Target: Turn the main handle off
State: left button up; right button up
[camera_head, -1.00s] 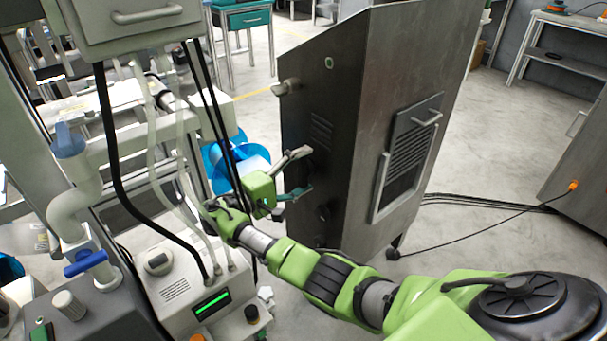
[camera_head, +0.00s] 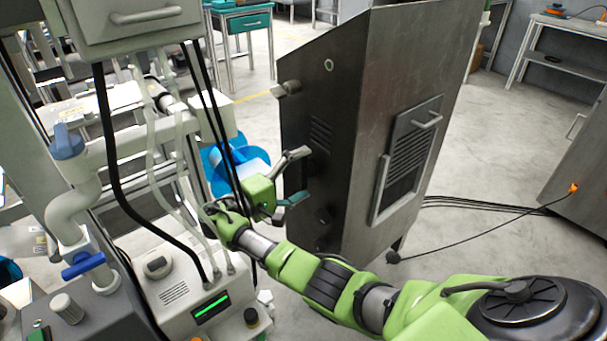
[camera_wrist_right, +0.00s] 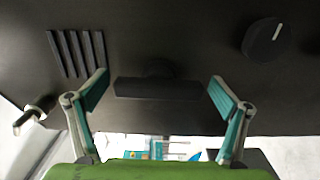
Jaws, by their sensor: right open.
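A tall dark metal cabinet (camera_head: 345,110) stands right of centre in the head view. My right gripper (camera_head: 303,175) is at its left side panel, with its fingers pointing at the panel. In the right wrist view, a black bar handle (camera_wrist_right: 158,88) lies crosswise between the two open fingers of the right gripper (camera_wrist_right: 160,90). The fingers appear apart from the bar's ends. The bar is dark on a dark panel, so its depth between the fingers is hard to tell. My left gripper is out of view.
A round black dial (camera_wrist_right: 265,40) with a white mark and several vent slots (camera_wrist_right: 77,53) flank the bar. A grey latch (camera_head: 287,88) sticks out higher on the cabinet. Hanging hoses and a light-grey machine (camera_head: 180,285) stand close left. Floor right of the cabinet has cables.

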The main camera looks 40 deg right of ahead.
jog(key=a, duration=1.2)
jog(key=shift+s, duration=0.45)
